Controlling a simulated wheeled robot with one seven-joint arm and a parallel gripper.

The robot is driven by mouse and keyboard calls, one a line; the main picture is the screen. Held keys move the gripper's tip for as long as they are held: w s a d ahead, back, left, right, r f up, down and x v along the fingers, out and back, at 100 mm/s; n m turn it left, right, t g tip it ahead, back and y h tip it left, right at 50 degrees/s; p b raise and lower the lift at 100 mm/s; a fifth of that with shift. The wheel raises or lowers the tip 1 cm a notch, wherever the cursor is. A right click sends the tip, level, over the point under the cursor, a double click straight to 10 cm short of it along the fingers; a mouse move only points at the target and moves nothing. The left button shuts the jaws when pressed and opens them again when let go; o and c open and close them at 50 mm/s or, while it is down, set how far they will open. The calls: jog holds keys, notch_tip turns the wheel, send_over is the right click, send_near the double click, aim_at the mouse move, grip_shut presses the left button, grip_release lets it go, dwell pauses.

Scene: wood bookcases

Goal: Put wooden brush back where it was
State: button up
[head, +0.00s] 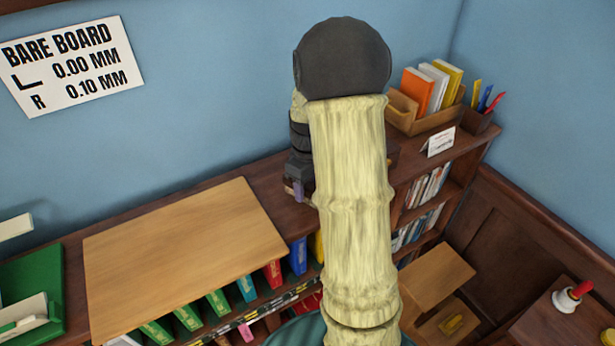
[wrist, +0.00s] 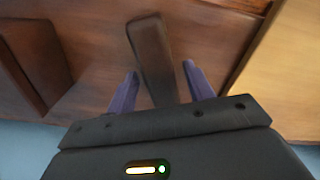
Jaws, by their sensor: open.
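The wooden brush (wrist: 152,50) shows in the wrist view as a long dark brown piece, apparently lying on the bookcase top (wrist: 95,35). My gripper (wrist: 160,72) is open, with one purple finger on each side of the brush's near end and a visible gap on both sides. In the head view my gripper (head: 298,190) is low over the bookcase top, just right of the light wooden board (head: 180,250). My pale arm hides much of that area, and the brush cannot be clearly made out there. No bristles show.
A dark brown block (wrist: 30,65) stands beside the brush in the wrist view. The light board's edge (wrist: 285,65) is on the other side. The blue wall (head: 220,90) is close behind. A wooden book holder (head: 425,122) and a small white card (head: 440,142) stand further right.

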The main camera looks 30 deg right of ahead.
aim_at(307, 183)
notch_tip(307, 183, up, 12)
jog(key=b, duration=0.2)
jog(key=shift+w+r, duration=0.1)
dwell(0.6)
jog(key=s+a+f+m+t, duration=0.1)
jog(key=s+a+f, duration=0.2)
jog(key=s+a, duration=0.1)
jog(key=s+a+f+m, duration=0.2)
jog(key=s+a+f, duration=0.2)
jog(key=a, duration=0.1)
jog(key=s+a+f+m+t, duration=0.1)
jog(key=s+a+f, duration=0.2)
jog(key=s+a, duration=0.1)
jog(key=shift+s+a+f+m+t, duration=0.2)
jog(key=shift+a+f+m+t, duration=0.1)
jog(key=shift+a+m, duration=0.1)
jog(key=shift+w, duration=0.1)
